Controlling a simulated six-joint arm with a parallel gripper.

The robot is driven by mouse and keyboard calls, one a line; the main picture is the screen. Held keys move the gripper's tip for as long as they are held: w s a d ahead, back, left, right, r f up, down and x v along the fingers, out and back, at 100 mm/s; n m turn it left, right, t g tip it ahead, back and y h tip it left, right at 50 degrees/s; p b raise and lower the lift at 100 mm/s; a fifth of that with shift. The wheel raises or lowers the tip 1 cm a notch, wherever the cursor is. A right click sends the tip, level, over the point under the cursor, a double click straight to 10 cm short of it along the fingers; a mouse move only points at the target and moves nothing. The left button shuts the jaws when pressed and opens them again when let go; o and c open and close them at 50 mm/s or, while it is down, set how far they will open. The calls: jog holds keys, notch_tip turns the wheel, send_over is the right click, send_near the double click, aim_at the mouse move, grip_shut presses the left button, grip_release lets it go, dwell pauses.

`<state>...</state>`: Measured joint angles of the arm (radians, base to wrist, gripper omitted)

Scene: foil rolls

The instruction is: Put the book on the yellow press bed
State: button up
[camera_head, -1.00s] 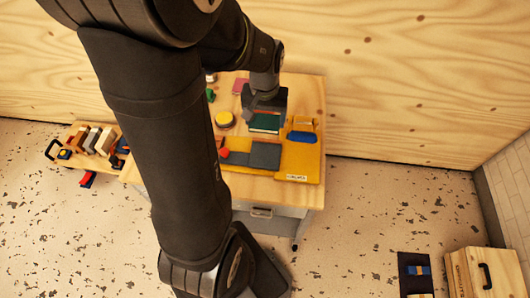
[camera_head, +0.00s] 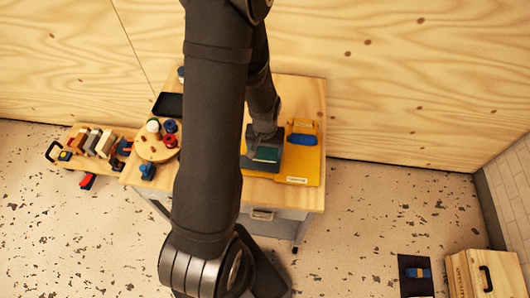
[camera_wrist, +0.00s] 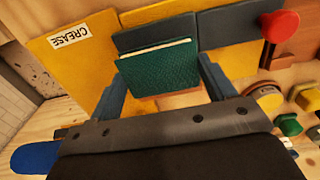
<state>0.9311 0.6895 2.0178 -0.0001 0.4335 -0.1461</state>
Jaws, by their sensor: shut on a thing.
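The green book (camera_head: 266,153), with pale page edges, is held in my gripper (camera_head: 264,142). In the wrist view the book (camera_wrist: 157,68) sits between the two dark fingers (camera_wrist: 163,92). The yellow press bed (camera_head: 303,165) lies under and to the right of the book; in the wrist view it shows as the yellow board (camera_wrist: 75,70) with a CREASE label. Dark grey plates (camera_wrist: 155,35) lie on the bed just beyond the book. The book overlaps them in the picture; whether it touches them or hangs above, I cannot tell.
A red knob (camera_wrist: 280,26) stands beside the plates. A blue item (camera_head: 303,139) lies on the bed's back right part. A round wooden board (camera_head: 157,148) with small coloured pieces and a black tray (camera_head: 168,105) are at left. My arm hides the table's middle.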

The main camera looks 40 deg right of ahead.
aim_at(265, 152)
jog(key=shift+f, duration=1.1)
jog(key=shift+f, duration=0.1)
jog(key=o, duration=1)
notch_tip(265, 152, up, 12)
jog(key=shift+r, duration=0.15)
notch_tip(265, 152, down, 12)
jog(key=shift+f, duration=0.2)
